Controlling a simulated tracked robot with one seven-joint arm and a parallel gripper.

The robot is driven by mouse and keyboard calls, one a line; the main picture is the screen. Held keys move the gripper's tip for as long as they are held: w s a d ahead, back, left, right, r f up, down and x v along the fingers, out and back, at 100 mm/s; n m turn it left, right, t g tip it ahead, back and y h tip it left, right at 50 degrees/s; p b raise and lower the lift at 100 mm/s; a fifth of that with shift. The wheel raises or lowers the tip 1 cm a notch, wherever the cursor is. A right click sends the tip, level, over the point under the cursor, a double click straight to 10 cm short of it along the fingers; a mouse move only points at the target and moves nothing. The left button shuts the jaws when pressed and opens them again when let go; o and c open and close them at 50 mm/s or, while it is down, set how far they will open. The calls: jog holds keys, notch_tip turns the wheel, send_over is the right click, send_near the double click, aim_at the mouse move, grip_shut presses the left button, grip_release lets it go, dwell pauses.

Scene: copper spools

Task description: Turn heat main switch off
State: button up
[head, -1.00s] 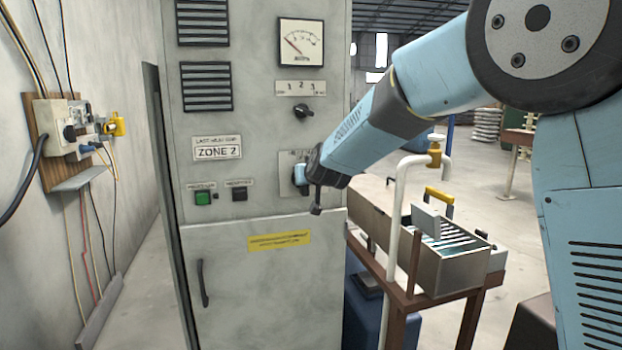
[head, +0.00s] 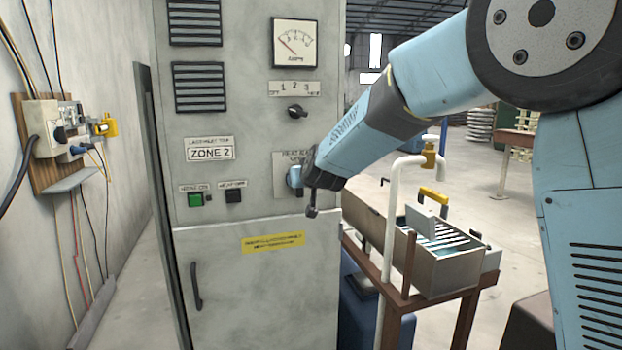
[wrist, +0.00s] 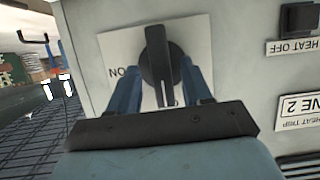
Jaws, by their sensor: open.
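The heat main switch is a black rotary knob (wrist: 158,62) on a pale label plate (wrist: 108,50) on the grey cabinet front. The wrist view is upside down, and "ON" shows on the plate left of the knob. The knob's long axis is near vertical in that view. My gripper (wrist: 160,78) is open, with one blue finger on each side of the knob; I cannot tell whether either touches it. In the head view, my gripper (head: 294,178) is at the plate (head: 279,162) and hides the knob.
The cabinet also bears a 1-2-3 selector knob (head: 297,111), an ammeter (head: 294,43), a green button (head: 196,200) and a black heat-off button (head: 233,196). A brown table (head: 405,300) with a pale pipe (head: 392,220) stands close on the right.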

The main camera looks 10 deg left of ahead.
jog(key=v, duration=1.2)
jog(key=shift+s, duration=0.25)
jog(key=shift+d, duration=0.15)
